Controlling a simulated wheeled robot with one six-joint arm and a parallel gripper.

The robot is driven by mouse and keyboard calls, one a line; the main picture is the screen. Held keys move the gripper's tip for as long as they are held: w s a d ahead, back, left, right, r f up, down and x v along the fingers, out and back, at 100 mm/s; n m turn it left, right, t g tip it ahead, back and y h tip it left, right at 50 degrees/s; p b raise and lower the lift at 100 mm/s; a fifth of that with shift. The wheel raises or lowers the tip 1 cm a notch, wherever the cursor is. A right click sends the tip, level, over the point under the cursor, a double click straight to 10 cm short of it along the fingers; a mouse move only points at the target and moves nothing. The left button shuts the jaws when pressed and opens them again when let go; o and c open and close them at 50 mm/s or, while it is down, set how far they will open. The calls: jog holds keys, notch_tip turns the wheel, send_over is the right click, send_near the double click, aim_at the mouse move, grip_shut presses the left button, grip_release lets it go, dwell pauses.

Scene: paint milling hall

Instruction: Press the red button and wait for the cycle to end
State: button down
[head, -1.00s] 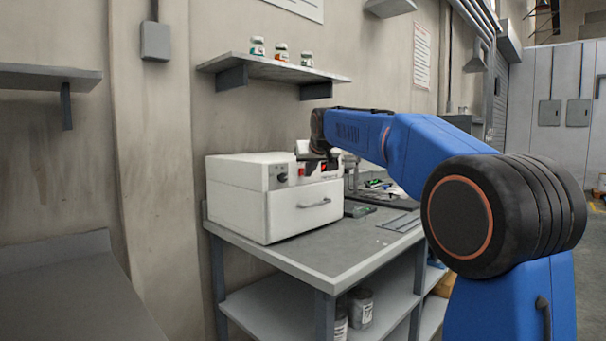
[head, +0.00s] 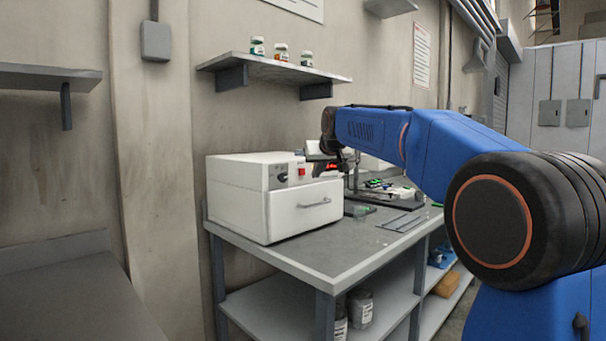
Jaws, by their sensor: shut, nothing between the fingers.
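A white box-shaped machine (head: 238,200) stands on the left end of the grey workbench (head: 285,258). Its front has a dark knob (head: 282,178), the small red button (head: 301,171) and a closed drawer with a grey handle (head: 315,204). A further red patch, perhaps a display, shows to the right of the button, partly hidden by my gripper. My gripper (head: 317,158) is shut and empty, at the machine's upper right front, just right of the red button. It looks apart from the button, though the depth is hard to judge.
A wall shelf (head: 270,68) with several small jars hangs above the machine. Tools and small parts lie on the bench to the right, near a dark flat base (head: 390,201). Containers (head: 360,306) stand on the lower shelf. The bench front is clear.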

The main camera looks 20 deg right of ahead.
jog(key=shift+s+d, duration=0.3)
jog(key=shift+s, duration=0.25)
jog(key=shift+s+d, duration=0.3)
jog(key=shift+s, duration=0.2)
jog(key=s+f+g, duration=0.2)
jog(key=s+f, duration=1)
jog(key=s, duration=0.5)
jog(key=s+a+f+g, duration=0.1)
jog(key=s+f+g, duration=0.1)
jog(key=s+f, duration=1)
jog(key=s+a+f+g, duration=0.1)
jog(key=s+f+g, duration=0.1)
jog(key=s+f, duration=1)
jog(key=s, duration=1)
jog(key=shift+s+a, duration=0.15)
jog(key=shift+s, duration=0.05)
dwell(1.7)
